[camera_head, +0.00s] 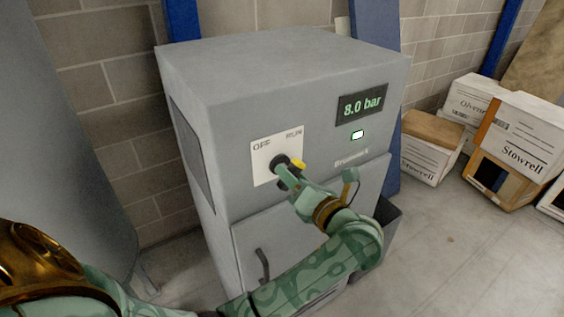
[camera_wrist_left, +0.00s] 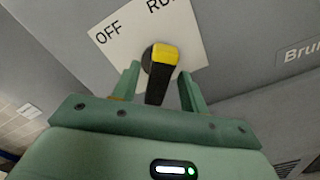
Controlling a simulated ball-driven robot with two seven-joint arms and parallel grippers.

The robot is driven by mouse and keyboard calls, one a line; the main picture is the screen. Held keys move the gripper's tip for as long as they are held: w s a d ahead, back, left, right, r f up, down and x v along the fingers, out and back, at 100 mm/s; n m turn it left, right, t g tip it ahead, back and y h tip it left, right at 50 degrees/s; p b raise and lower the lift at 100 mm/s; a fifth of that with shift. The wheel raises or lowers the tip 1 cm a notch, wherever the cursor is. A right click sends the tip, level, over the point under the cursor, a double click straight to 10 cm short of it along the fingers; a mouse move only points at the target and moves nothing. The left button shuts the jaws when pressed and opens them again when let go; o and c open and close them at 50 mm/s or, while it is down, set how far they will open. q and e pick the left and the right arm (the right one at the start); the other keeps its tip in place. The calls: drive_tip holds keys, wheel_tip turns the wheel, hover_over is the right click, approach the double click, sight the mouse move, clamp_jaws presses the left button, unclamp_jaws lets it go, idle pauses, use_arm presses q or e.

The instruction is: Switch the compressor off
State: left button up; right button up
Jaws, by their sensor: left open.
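The compressor (camera_head: 290,90) is a grey cabinet with a lit display (camera_head: 362,104) reading 8.0 bar and a lit green lamp (camera_head: 357,135). Its pale switch plate (camera_head: 262,165) is marked OFF at left and RUN at right. The black rotary switch (camera_head: 279,161) has a yellow tip (camera_head: 298,164), which lies towards the RUN side in the head view. My left gripper (camera_head: 284,178) is open at the switch. In the left wrist view, its fingers (camera_wrist_left: 158,88) stand on either side of the switch handle (camera_wrist_left: 156,88), with gaps visible. My right gripper is out of view.
A cabinet door with a dark handle (camera_head: 262,265) is below the switch. A large grey cylinder (camera_head: 60,130) stands at left. Cartons (camera_head: 525,140) stand at right by the block wall. The floor (camera_head: 450,250) at the front right is clear.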

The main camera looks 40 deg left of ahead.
use_arm(q)
drive_tip(key=shift+w+a, duration=0.2)
drive_tip(key=shift+a, duration=0.25)
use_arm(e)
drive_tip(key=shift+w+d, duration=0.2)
use_arm(q)
drive_tip(key=shift+c, duration=0.3)
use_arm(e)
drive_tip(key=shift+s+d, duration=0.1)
use_arm(q)
clamp_jaws()
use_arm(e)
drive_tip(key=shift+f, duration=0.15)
